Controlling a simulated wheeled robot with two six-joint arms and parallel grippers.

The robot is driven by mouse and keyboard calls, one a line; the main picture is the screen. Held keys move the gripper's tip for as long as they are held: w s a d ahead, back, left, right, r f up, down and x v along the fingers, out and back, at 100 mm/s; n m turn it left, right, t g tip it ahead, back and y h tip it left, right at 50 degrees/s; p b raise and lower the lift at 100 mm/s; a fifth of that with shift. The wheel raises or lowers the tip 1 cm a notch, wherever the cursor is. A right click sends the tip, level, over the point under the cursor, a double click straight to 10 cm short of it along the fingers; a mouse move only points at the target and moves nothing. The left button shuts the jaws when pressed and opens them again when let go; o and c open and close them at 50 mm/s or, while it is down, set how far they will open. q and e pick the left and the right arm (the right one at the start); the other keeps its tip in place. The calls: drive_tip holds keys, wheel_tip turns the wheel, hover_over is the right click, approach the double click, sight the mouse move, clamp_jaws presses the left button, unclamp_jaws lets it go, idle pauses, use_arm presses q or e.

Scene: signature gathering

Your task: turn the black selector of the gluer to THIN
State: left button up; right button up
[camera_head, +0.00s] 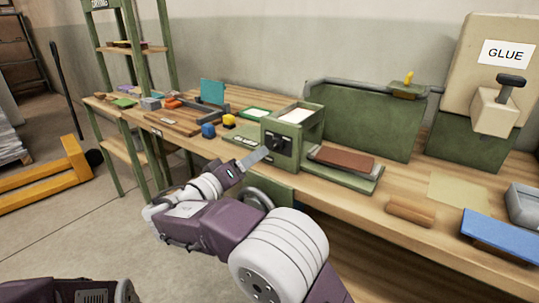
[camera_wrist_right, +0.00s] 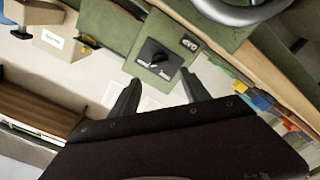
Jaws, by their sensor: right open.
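The gluer (camera_head: 312,128) is a green box on the bench with a pale sheet in its open top. Its black selector (camera_head: 279,145) sits on the front face. My left gripper is out of view.
The bench (camera_head: 365,208) carries a brown block on a green base (camera_head: 344,160) right of the gluer. A GLUE dispenser (camera_head: 492,60) stands at the far right. Small coloured blocks (camera_head: 208,130) and trays lie left of the gluer. A yellow pallet jack (camera_head: 50,175) stands on the floor.

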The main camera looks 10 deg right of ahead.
sight(272, 146)
drive_tip(key=x, duration=0.8)
drive_tip(key=shift+b, duration=0.35)
clamp_jaws()
